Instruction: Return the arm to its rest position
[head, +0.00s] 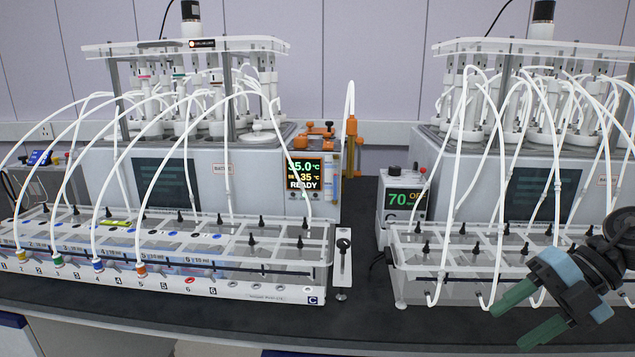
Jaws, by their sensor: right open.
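My right gripper (530,315) shows at the lower right, in front of the right-hand rack. Its two green fingers are spread apart, with nothing between them. It points left and slightly down, above the front edge of the bench. The right arm comes in from the right edge. My left gripper is not in the head view.
The left reactor (103,170) stands behind a tube rack (200,288); its display (305,173) reads 35.0 °C and READY. The right rack (420,255) has hanging white hoses close to my right gripper. Bare dark bench (365,305) lies between the racks.

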